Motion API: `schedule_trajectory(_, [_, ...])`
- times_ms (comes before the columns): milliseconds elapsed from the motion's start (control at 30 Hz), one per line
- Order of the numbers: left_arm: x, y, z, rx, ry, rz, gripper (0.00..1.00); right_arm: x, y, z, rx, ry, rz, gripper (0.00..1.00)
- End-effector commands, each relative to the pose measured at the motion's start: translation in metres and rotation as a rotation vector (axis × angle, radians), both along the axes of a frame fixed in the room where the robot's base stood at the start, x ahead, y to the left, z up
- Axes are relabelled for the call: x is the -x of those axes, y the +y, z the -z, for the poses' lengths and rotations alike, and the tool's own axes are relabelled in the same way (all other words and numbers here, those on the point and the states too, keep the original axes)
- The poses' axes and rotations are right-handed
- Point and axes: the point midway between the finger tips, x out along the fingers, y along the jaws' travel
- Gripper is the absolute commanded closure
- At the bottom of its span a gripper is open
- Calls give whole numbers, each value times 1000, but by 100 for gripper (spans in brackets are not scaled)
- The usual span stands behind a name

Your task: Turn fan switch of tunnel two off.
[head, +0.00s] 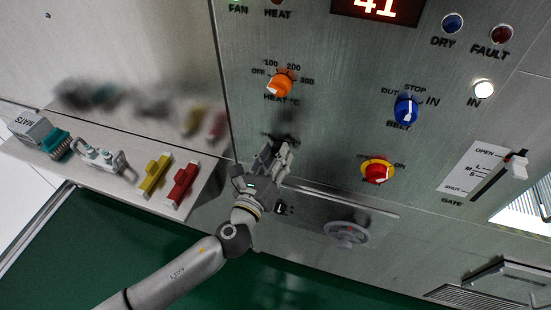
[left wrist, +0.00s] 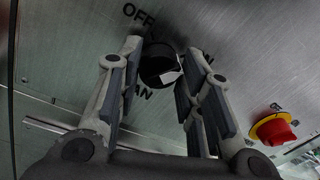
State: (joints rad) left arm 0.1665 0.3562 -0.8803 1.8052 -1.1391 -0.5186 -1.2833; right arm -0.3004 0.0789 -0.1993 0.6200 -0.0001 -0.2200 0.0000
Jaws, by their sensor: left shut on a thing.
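The fan switch is a round black knob (left wrist: 158,64) on the steel panel, seen in the left wrist view. It sits between the fingertips of my left gripper (head: 278,152). The label OFF is at its upper left, ON is partly hidden at its right, and FAN is partly covered below. A white mark shows on the knob's lower right side, toward ON. My left gripper is shut on the knob, with one finger on each side, also seen in the left wrist view (left wrist: 158,52). In the head view the gripper hides the knob. My right gripper is not in view.
The orange heat knob (head: 280,83) is above, the blue belt knob (head: 406,110) upper right. A grey handwheel (head: 346,232) is lower right. Yellow (head: 155,174) and red (head: 182,184) blocks lie on a ledge.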

Motion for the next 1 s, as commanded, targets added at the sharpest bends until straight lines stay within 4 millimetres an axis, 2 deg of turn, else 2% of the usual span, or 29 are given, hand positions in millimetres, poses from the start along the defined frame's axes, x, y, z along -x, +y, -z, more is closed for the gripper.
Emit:
schedule_trajectory(33, [0, 1, 4, 38, 12, -2, 89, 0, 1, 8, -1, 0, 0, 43])
schedule_trajectory(400, [0, 1, 5, 370, 121, -2, 89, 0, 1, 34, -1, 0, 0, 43])
schedule_trajectory(1000, [0, 1, 6, 912, 298, -5, 89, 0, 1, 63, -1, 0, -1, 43])
